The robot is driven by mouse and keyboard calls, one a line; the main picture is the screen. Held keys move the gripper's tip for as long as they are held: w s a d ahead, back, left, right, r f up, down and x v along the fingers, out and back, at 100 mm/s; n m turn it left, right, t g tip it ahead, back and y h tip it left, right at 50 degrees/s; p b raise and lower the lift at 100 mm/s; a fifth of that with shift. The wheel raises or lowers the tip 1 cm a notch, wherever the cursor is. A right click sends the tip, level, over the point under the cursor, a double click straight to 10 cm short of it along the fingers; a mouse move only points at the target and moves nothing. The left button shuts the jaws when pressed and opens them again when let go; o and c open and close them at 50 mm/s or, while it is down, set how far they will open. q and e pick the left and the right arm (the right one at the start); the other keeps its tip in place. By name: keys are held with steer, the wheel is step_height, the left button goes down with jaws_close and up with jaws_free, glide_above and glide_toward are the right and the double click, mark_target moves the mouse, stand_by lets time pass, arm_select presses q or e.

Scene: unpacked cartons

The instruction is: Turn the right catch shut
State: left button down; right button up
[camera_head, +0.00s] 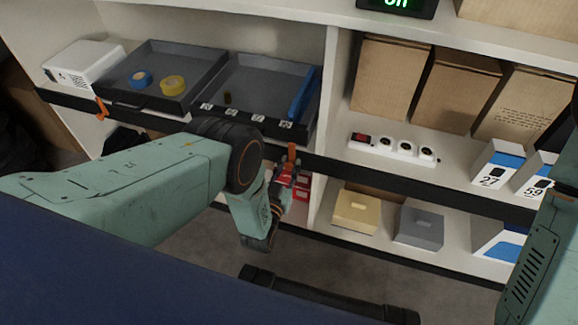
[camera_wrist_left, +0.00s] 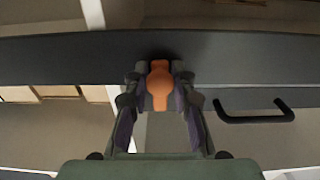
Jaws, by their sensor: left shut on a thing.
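The right catch (camera_head: 292,152) is a small orange lever on the dark rail along the shelf's front edge. My left gripper (camera_head: 286,172) is at it, and in the left wrist view the gripper (camera_wrist_left: 159,85) is shut on the orange catch (camera_wrist_left: 159,88), with a finger on each side. The catch looks upright there, its round end toward me. The left catch (camera_head: 101,107), also orange, sits on the rail farther left and looks tilted. My right gripper is not in view; a green arm part of mine shows at the right edge.
Two dark trays stand behind the rail: the left tray (camera_head: 196,92) holds a blue and a yellow tape roll, the right tray (camera_head: 312,118) a small brown item. A white power strip (camera_head: 393,147) and numbered boxes (camera_head: 497,164) are to the right. A black handle (camera_wrist_left: 254,117) shows near the gripper.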

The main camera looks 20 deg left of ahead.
arm_select(q)
steer(key=shift+s+f, duration=0.1)
steer(key=c, duration=1.1)
jaws_free()
steer(key=s, duration=1.2)
steer(key=shift+a, duration=0.2)
